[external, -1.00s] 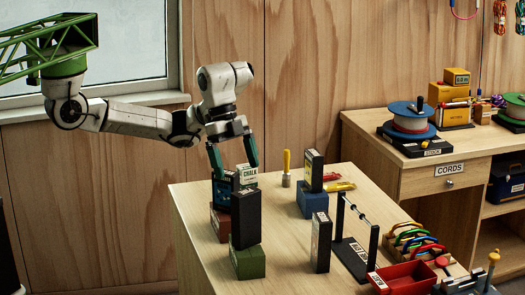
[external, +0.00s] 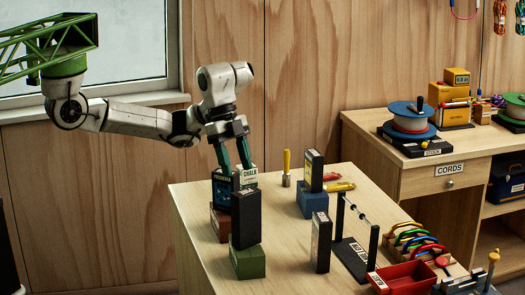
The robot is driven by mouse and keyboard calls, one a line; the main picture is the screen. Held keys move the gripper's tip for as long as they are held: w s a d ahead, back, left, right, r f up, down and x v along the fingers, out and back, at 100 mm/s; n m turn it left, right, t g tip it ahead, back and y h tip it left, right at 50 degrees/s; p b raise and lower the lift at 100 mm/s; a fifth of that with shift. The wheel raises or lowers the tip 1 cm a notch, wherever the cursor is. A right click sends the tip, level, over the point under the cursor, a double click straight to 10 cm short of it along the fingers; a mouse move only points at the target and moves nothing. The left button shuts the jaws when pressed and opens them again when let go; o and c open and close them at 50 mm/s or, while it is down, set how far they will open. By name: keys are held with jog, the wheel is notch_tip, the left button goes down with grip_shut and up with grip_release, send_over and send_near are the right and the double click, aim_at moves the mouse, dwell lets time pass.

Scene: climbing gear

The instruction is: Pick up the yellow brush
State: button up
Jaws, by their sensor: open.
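An upright tool with a yellow handle (external: 286,160) and a pale lower end stands near the back of the table; it looks like the yellow brush, but its bristles are too small to make out. My gripper (external: 236,167) is to its left, pointing down, with its teal fingers apart. The fingertips are at the top of a white box marked CHALK (external: 249,176) and a dark teal box (external: 221,188) beside it. I cannot tell whether the fingers touch either box. The gripper is clear of the yellow-handled tool.
A tall black box on a green block (external: 248,262) stands in front of the gripper. A rod stand (external: 352,255) and red tray (external: 402,279) are further right.

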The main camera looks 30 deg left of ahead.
jog(key=w+d+r+n+t+h, duration=0.2)
jog(key=w+d+r+n+h, duration=0.3)
jog(key=w, duration=0.4)
jog(key=n+t+y+b, duration=0.2)
jog(key=n+t+y, duration=0.4)
jog(key=n, duration=0.7)
send_over(288, 172)
jog(key=s+a, duration=0.2)
notch_tip(288, 172, down, 20)
jog(key=shift+g+y, duration=0.3)
jog(key=shift+g, duration=0.1)
jog(key=shift+x, duration=3.4)
jog(key=shift+r, duration=0.15)
